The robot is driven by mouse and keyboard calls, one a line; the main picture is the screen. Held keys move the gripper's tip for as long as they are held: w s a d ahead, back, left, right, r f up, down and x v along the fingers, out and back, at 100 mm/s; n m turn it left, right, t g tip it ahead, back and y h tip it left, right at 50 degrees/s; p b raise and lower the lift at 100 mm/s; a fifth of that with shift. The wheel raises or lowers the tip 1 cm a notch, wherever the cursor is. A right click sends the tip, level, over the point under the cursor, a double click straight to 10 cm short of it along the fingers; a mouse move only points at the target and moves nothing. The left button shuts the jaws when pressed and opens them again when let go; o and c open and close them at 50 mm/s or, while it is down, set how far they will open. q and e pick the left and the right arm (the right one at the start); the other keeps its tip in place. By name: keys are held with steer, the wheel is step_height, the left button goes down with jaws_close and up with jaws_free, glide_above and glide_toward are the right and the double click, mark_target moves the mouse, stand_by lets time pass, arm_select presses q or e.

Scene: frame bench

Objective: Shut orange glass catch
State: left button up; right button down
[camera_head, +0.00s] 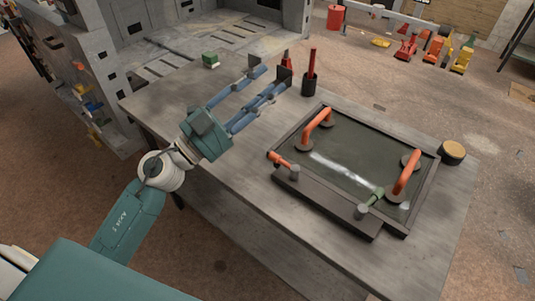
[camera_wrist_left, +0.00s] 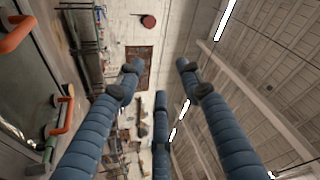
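The orange glass catch (camera_head: 281,160) is a short orange lever on a grey pivot at the near left corner of the dark frame (camera_head: 330,208). Its lever points left, away from the glass pane (camera_head: 352,150). A green catch (camera_head: 375,195) sits on the near bar's right part, its lever pointing over the glass. My left gripper (camera_head: 270,76) is above the bench, up and left of the orange catch and apart from it. Its three blue fingers (camera_wrist_left: 160,82) are spread and empty. I cannot pick out the orange catch for certain in the left wrist view. My right gripper is not in view.
Two orange handles (camera_head: 318,126) (camera_head: 406,174) on dark discs rise from the glass. A dark cup with red tools (camera_head: 309,82), a green block (camera_head: 210,60) and a round yellow-topped tin (camera_head: 452,151) stand on the bench (camera_head: 225,185). The bench's near left area is clear.

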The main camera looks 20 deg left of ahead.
arm_select(q)
step_height(320, 180, down, 2)
steer(key=d+m+g+h, duration=0.2)
steer(key=d+m+g, duration=0.1)
steer(key=m+g, duration=0.1)
steer(key=m+g+y, duration=0.2)
steer(key=g+y, duration=0.5)
steer(key=g, duration=0.1)
glide_toward(271, 156)
steer(key=shift+h, duration=0.3)
steer(key=p+x, duration=0.2)
steer(key=x, duration=0.6)
steer(key=shift+a+f, duration=0.1)
steer(key=shift+w+f, duration=0.2)
steer(key=shift+f, duration=0.05)
